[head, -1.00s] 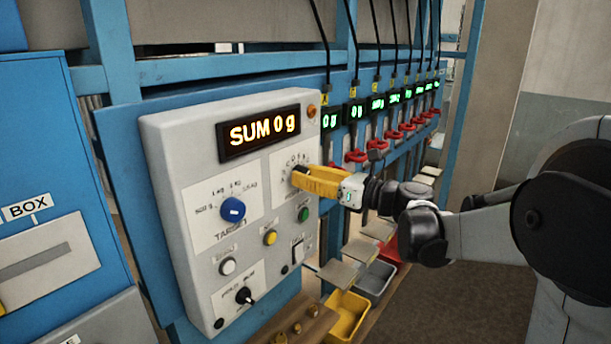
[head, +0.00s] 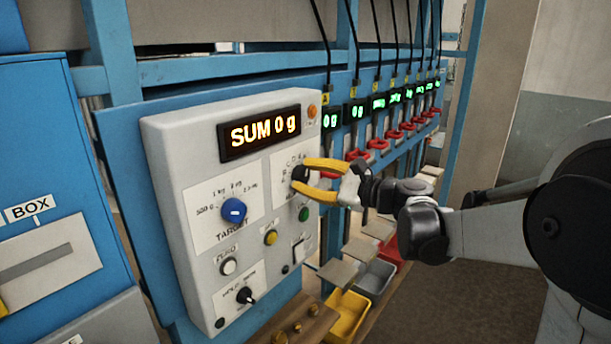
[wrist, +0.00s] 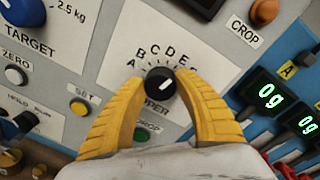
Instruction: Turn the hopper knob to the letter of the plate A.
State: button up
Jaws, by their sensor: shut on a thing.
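The hopper knob (wrist: 160,82) is a small black dial on the grey panel, also partly visible in the head view (head: 299,174). Its white mark points up and right in the wrist view, roughly towards E or just past it; the exact letter is unclear. The letter scale (wrist: 158,52) curves above it, with A to E readable and later letters hidden behind the right finger. My gripper (wrist: 161,80), with yellow fingers, is shut on the knob from both sides. The yellow plate A (wrist: 287,70) is at the right, above a display reading 0 g.
The TARGET knob (head: 233,210), yellow SET button (head: 270,237) and green button (head: 303,214) sit close around on the panel. A SUM display (head: 259,132) reads 0 g. Red-handled hoppers (head: 358,155) line the right, with trays (head: 346,314) below.

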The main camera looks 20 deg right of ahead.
jog(key=n, duration=0.5)
jog(key=shift+h, duration=0.3)
jog(key=n, duration=0.4)
jog(key=shift+h, duration=0.3)
jog(key=n+t, duration=0.1)
jog(key=n, duration=0.4)
jog(key=shift+f, duration=0.1)
jog(key=shift+f+n+b, duration=0.1)
jog(key=shift+n+b, duration=0.35)
jog(key=shift+n, duration=2.15)
jog(key=o, duration=1.2)
jog(key=shift+a+f, duration=0.1)
